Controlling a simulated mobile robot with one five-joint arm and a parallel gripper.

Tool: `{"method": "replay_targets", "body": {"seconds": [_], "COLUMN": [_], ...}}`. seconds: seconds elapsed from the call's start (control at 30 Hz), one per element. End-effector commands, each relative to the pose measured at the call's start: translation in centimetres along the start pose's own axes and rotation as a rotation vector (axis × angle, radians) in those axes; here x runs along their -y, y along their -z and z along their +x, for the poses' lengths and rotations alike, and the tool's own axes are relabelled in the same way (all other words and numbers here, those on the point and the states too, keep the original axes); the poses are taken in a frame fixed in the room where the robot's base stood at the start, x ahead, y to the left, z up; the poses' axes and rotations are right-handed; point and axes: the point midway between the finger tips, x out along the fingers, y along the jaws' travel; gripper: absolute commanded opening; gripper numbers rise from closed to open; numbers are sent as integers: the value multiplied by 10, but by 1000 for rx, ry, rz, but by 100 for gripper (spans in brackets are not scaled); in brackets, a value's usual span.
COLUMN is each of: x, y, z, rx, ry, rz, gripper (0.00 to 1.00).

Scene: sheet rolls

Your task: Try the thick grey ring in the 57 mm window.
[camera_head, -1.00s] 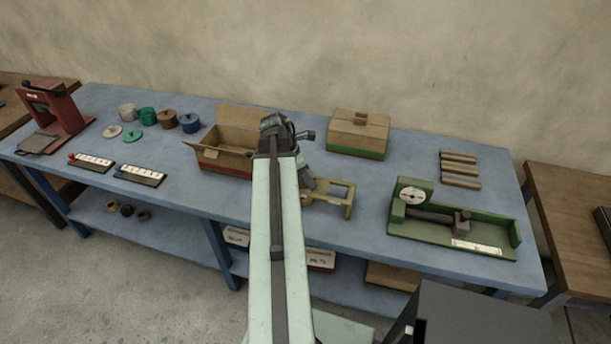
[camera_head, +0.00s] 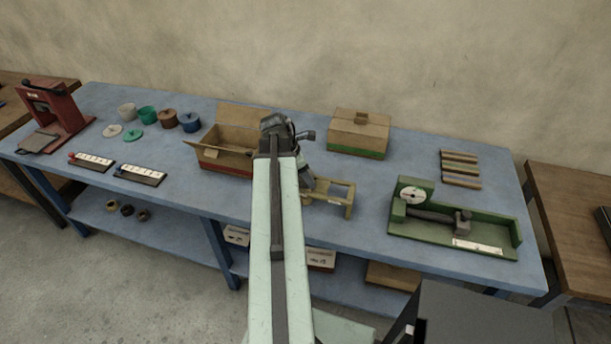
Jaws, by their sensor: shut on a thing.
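My gripper (camera_head: 306,182) is at the left end of a tan wooden frame (camera_head: 349,199) that stands on the blue bench near its front edge. The frame has a rectangular opening; I cannot read a size on it. My arm covers most of the gripper and the frame's left part. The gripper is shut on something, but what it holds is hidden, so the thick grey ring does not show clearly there.
An open cardboard box (camera_head: 225,160) stands close left of my arm. A closed box (camera_head: 358,138) is behind the frame. A green gauge fixture (camera_head: 460,232) is to the right, with several wooden strips (camera_head: 460,168) behind it. A red press (camera_head: 55,115) is far left.

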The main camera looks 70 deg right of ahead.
Motion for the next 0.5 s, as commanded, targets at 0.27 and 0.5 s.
{"method": "replay_targets", "body": {"seconds": [0.27, 0.5], "x": [0, 0], "y": [0, 0], "z": [1, 1], "rx": [0, 0], "ry": [0, 0], "rz": [1, 1], "gripper": [13, 78]}}
